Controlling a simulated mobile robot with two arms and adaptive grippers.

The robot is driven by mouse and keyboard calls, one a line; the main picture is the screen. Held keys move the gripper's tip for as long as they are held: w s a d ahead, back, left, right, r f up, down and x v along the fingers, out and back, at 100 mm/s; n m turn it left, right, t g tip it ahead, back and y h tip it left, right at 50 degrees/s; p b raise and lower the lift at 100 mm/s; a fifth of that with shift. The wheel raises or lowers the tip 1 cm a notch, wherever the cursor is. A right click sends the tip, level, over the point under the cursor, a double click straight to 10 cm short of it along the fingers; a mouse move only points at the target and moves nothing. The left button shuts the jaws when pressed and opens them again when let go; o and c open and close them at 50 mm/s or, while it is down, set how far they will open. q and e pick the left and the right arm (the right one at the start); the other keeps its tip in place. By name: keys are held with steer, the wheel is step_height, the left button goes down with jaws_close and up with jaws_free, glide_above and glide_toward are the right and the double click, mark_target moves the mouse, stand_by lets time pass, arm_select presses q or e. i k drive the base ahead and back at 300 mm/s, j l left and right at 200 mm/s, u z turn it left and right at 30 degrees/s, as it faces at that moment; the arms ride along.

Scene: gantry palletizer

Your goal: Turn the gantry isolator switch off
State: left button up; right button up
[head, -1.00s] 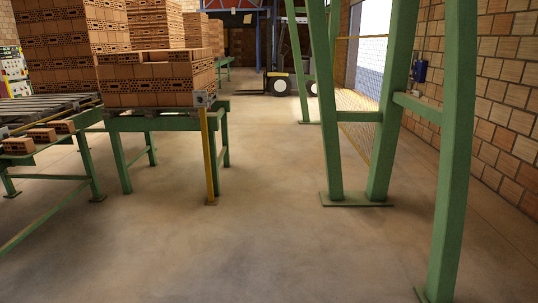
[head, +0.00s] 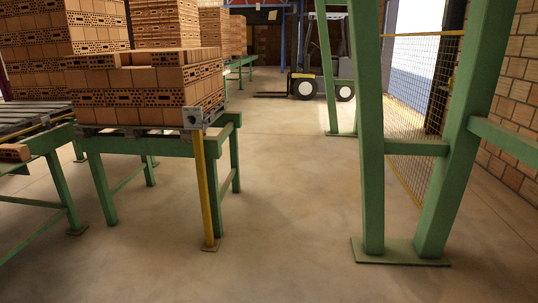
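I cannot make out for sure which thing is the gantry isolator switch. A small grey box (head: 192,118) with a dark round spot sits on top of a yellow post (head: 206,190), at the front right corner of a brick-laden conveyor. The green gantry legs (head: 371,150) stand right of the middle on a floor plate (head: 400,252). No switch handle is clear on them. The blue wall box from the earlier view does not show now. Neither of my grippers is in view.
A green conveyor frame (head: 160,149) carries stacked bricks (head: 150,85) on the left. A forklift (head: 320,78) stands at the back. A yellow mesh fence (head: 412,100) runs behind the gantry legs, near the brick wall (head: 515,100). The floor (head: 285,180) between conveyor and gantry is clear.

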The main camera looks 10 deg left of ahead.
mark_target(192, 119)
steer(key=i+l+u, duration=0.1)
steer(key=i+u, duration=0.2)
steer(key=i, duration=0.2)
steer(key=i+l+u, duration=0.65)
steer(key=i, duration=0.25)
